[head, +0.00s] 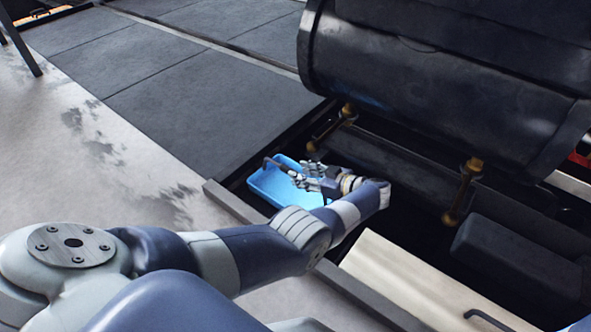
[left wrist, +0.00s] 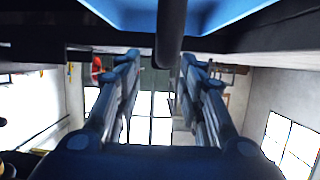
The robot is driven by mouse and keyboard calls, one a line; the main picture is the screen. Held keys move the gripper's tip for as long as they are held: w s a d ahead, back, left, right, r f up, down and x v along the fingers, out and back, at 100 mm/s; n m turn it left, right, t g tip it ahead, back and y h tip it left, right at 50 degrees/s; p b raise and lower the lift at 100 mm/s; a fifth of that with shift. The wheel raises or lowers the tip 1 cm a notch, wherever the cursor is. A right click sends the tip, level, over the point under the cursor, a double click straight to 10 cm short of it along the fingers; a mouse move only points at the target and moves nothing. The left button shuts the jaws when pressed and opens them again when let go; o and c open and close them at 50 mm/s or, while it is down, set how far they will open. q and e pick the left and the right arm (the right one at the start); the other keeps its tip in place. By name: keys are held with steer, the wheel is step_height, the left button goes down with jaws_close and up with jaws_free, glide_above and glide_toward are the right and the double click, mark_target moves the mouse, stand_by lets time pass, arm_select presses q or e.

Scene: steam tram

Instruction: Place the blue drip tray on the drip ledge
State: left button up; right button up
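The blue drip tray (head: 268,186) sits in the dark recess below the black boiler drum, with a dark handle (head: 272,162) at its far left edge. Its blue surface fills the top of the left wrist view (left wrist: 230,12). My left gripper (head: 298,174) is over the tray, with its fingers spread. In the left wrist view, a dark bar (left wrist: 171,35) hangs between the two separated fingers (left wrist: 160,62); neither finger clearly touches it. What supports the tray is hidden, and I cannot make out the drip ledge. My right gripper is out of view.
The black drum (head: 450,70) overhangs the recess, with brass-coloured fittings (head: 463,190) beneath it. A pale board (head: 410,280) with a dark handle lies at lower right. A grey edge strip (head: 235,202) borders the recess. Dark floor panels (head: 200,105) at left are clear.

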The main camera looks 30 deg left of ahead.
arm_select(q)
steer(key=v, duration=0.8)
steer(key=shift+d+p, duration=0.15)
steer(key=shift+p, duration=0.2)
stand_by(0.6)
